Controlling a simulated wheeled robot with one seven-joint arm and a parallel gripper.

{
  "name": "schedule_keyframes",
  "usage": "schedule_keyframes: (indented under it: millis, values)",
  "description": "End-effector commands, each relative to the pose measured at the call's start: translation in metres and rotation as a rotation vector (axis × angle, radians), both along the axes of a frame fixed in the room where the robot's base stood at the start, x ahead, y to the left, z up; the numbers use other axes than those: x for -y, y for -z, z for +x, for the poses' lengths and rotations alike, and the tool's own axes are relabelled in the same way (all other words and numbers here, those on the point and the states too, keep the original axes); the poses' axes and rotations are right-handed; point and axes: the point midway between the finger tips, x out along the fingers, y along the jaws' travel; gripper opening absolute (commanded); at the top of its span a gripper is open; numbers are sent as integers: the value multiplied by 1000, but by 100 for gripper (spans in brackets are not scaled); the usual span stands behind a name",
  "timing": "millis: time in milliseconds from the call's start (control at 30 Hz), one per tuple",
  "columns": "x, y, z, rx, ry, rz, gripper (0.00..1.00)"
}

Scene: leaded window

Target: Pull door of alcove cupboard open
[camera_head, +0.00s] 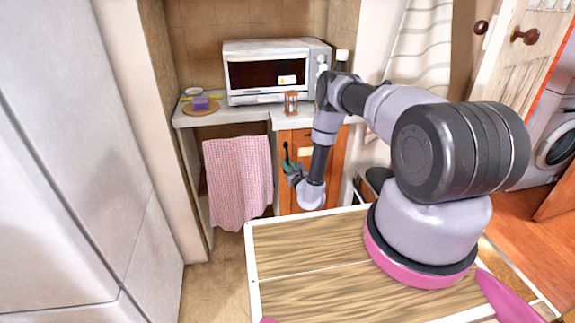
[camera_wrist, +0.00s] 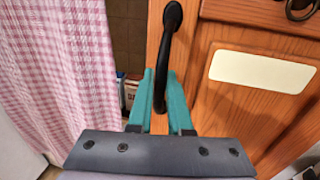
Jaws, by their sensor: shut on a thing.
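The alcove cupboard door (camera_head: 328,160) is orange-brown wood under the counter, partly hidden by my arm in the head view. In the wrist view the door (camera_wrist: 225,110) fills the right side, with a pale blank label (camera_wrist: 262,71) on it. A black curved handle (camera_wrist: 172,40) stands upright near its left edge. My gripper (camera_wrist: 161,80) has teal fingers, one on each side of the handle's lower part, and is shut on it. My gripper also shows at the door in the head view (camera_head: 289,166). I cannot tell whether the door is ajar.
A pink checked towel (camera_head: 238,170) hangs left of the door. A microwave (camera_head: 268,75), an hourglass (camera_head: 291,103) and a purple item (camera_head: 200,103) stand on the counter (camera_head: 255,115). A tall pale cabinet (camera_head: 60,150) is at left. Some floor (camera_head: 215,285) is clear.

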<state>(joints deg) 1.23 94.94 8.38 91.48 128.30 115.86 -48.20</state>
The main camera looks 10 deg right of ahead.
Motion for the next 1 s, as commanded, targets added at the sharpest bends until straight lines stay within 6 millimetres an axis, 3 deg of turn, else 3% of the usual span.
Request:
schedule_keyframes:
  millis: [267,467,733,1000]
  values:
    - [1,0,-2,0,-8,0,0]
    - [6,0,-19,-2,-67,-1,0]
    - [25,0,-71,-3,-257,-1,0]
    - [65,0,-131,-1,-507,-2,0]
